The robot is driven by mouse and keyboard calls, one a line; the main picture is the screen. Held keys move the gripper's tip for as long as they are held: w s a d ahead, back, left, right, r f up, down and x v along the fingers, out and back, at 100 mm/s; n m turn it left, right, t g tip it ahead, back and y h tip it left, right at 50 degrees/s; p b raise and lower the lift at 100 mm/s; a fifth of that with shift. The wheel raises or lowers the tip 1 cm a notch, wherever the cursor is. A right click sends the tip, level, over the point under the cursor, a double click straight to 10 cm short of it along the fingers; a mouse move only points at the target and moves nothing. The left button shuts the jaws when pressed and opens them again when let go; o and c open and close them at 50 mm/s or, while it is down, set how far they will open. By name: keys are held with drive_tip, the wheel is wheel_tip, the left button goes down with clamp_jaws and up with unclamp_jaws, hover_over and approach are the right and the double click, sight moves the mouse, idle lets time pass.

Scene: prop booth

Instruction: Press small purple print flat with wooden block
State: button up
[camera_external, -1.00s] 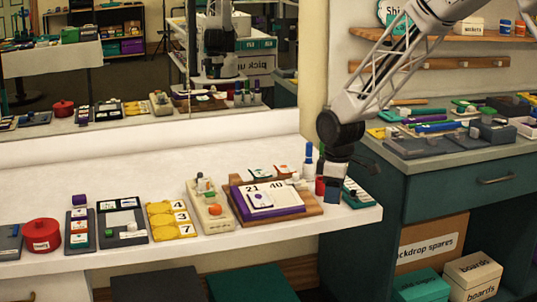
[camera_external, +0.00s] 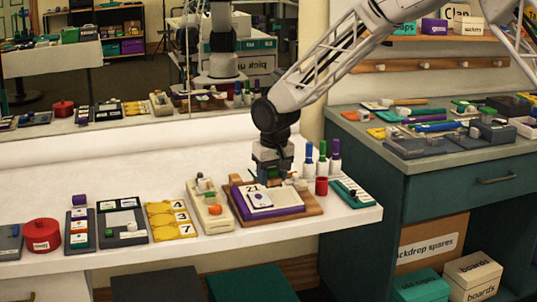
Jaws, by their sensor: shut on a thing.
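The small purple print (camera_external: 261,199) lies on the white sheet on top of the purple pad (camera_external: 270,213), which rests on a wooden board (camera_external: 312,206). I cannot tell whether the print is flat. My gripper (camera_external: 271,181) points down over the back of the pad, behind and right of the print, and hides the "40". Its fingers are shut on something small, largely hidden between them. It appears to be the wooden block, but its outline is not clear. I cannot tell whether it touches the sheet.
Green, blue and purple-capped bottles (camera_external: 321,160) and a red cup (camera_external: 321,186) stand close right of my gripper. A teal tray (camera_external: 350,192) is near the table's right end. A beige box (camera_external: 209,207) and yellow number cards (camera_external: 171,220) lie left of the board.

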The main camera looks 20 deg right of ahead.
sight(260, 200)
drive_tip(key=shift+w+a+r+m, duration=0.15)
drive_tip(key=shift+w+a+m, duration=0.2)
drive_tip(key=shift+a, duration=0.3)
drive_tip(key=shift+w+a+r+m, duration=0.15)
drive_tip(key=shift+a+m, duration=0.3)
drive_tip(key=shift+a, duration=0.15)
drive_tip(key=shift+f, duration=0.2)
drive_tip(key=shift+w+f, duration=0.2)
drive_tip(key=shift+f, duration=0.95)
drive_tip(key=shift+w+f, duration=0.15)
drive_tip(key=shift+f, duration=0.95)
drive_tip(key=shift+f, duration=0.6)
drive_tip(key=shift+r, duration=0.15)
idle(0.3)
drive_tip(key=shift+s+r, duration=0.2)
drive_tip(key=shift+r, duration=1.25)
drive_tip(key=shift+s+r, duration=0.15)
drive_tip(key=shift+r, duration=1.25)
